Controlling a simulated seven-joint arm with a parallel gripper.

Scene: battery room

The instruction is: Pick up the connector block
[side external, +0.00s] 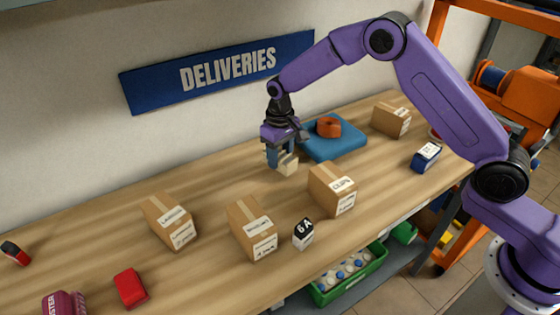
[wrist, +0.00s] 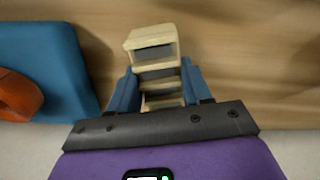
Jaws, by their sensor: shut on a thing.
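The connector block (side external: 288,165) is a small cream piece at the tips of my gripper (side external: 279,162) in the side external view. In the wrist view the cream block (wrist: 152,40) shows dark slots and stands between the two blue fingers of my gripper (wrist: 157,88). The fingers are shut on its sides. The block is close above the wooden table; I cannot tell whether it touches the surface.
A blue tray (side external: 350,147) with an orange coil (side external: 328,127) lies just right of my gripper. Cardboard boxes (side external: 333,190) stand in front and at the right. A black and white 6A box (side external: 303,234) stands near the front edge.

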